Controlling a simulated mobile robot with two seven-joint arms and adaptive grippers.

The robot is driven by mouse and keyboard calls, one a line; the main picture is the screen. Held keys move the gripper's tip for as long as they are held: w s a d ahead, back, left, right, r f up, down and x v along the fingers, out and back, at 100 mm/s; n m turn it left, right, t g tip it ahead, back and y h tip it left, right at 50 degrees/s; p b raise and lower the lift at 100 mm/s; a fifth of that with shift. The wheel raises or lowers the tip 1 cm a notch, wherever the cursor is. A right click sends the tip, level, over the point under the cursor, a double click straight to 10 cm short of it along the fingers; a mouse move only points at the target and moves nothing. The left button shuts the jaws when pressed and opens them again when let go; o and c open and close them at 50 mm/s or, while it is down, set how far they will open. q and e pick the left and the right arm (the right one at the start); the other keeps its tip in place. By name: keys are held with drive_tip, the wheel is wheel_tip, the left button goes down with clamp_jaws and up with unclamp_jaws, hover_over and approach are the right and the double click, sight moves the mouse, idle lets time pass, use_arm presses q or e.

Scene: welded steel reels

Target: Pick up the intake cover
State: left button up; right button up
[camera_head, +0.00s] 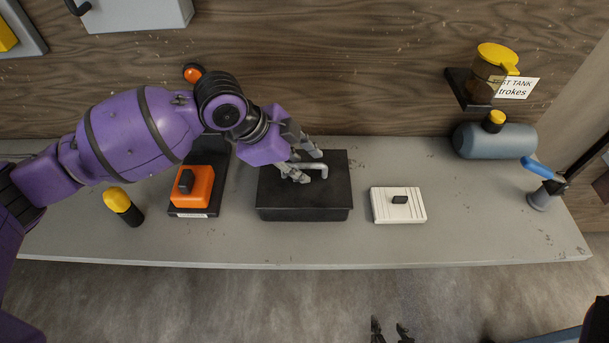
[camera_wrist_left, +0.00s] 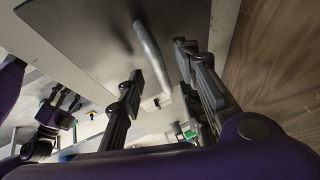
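The black, flat-topped cover (camera_head: 305,208) with a pale metal bar handle (camera_head: 322,167) lies on the bench in the middle. I take it for the intake cover, though no label shows. My left gripper (camera_head: 304,164) is open at the handle. In the left wrist view the handle (camera_wrist_left: 150,52) stands out from the dark plate (camera_wrist_left: 85,35) between the open fingers (camera_wrist_left: 165,95), with gaps beside it. My right gripper (camera_head: 391,332) is at the bottom edge, its fingertips apart and empty. Its fingers also show in the left wrist view (camera_wrist_left: 62,100).
A white ribbed block (camera_head: 385,212) with a black knob lies to the right. A grey tank (camera_head: 490,142) and blue-handled lever (camera_head: 538,168) are at right. The bench front (camera_head: 300,250) is clear.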

use_arm(q)
drive_tip(key=shift+f, duration=0.1)
clamp_jaws()
idle(0.6)
